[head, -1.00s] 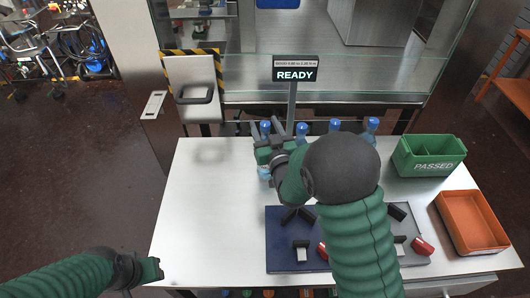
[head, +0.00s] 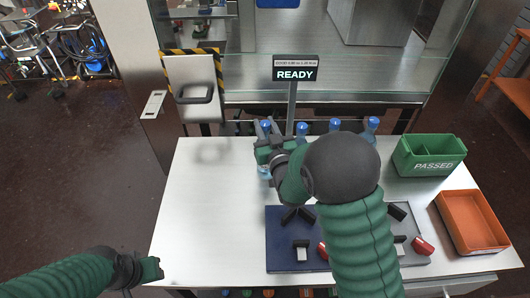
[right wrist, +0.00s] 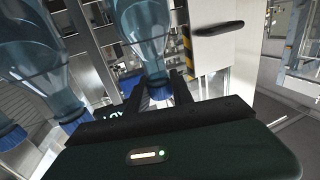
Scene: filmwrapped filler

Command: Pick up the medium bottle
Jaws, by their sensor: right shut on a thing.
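Several clear blue bottles with blue caps stand in a row along the back of the white table. My right gripper (head: 266,142) is shut on the leftmost bottle (head: 265,171), near its cap. The right wrist view, upside down, shows this bottle (right wrist: 145,30) with its neck between the two dark fingers (right wrist: 160,92). The other bottles (head: 301,130), (head: 334,125) and (head: 372,125) are partly hidden by my right arm. I cannot tell by size which is the medium one. My left gripper (head: 150,270) is empty at the table's front left; its opening is unclear.
A green PASSED bin (head: 430,157) and an orange tray (head: 472,222) are at the right. A dark blue mat (head: 283,255) with black, white and red parts lies in front. A READY sign post (head: 292,105) stands behind the bottles. The table's left side (head: 205,210) is clear.

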